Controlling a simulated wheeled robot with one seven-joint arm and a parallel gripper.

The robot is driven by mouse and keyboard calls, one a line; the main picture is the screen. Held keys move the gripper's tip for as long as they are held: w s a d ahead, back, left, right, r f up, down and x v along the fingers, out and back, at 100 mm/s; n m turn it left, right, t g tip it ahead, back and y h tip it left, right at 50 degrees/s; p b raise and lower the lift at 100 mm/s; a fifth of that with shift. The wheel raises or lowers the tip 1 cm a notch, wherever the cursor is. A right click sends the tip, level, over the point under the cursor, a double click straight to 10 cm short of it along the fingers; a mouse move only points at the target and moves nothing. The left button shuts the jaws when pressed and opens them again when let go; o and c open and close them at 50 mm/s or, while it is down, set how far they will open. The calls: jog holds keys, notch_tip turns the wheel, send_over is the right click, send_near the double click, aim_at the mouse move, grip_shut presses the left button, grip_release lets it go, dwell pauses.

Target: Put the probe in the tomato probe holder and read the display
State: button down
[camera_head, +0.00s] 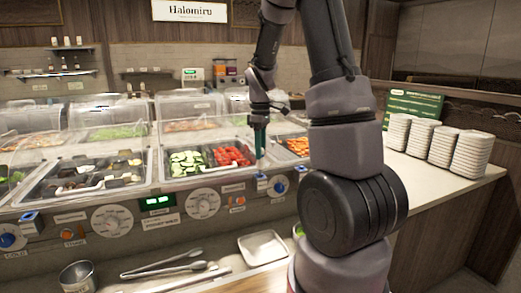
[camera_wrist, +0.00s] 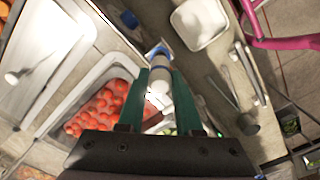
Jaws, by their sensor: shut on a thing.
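My gripper (camera_head: 260,155), with teal fingers, points down at the front edge of the counter, just right of the red tomatoes (camera_head: 233,156). In the wrist view my gripper (camera_wrist: 161,82) is shut on a pale, round-ended probe (camera_wrist: 160,92) between its fingers. A blue-marked holder (camera_head: 261,182) sits on the front panel directly below the gripper; blue also shows past the fingertips in the wrist view (camera_wrist: 157,51). I cannot tell whether the probe's tip is inside a holder. The green-lit display (camera_head: 157,202) is on the panel to the left; its digits are too small to read.
A blue dial (camera_head: 279,186) is just right of the holder. Clear covers (camera_head: 185,108) stand over the food wells. Tongs (camera_head: 170,270), a metal cup (camera_head: 77,277) and a white tray (camera_head: 263,248) are on the lower shelf. Plate stacks (camera_head: 470,154) stand at right.

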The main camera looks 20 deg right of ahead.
jog(key=shift+f, duration=1.2)
dwell(3.0)
jog(key=shift+r, duration=3.75)
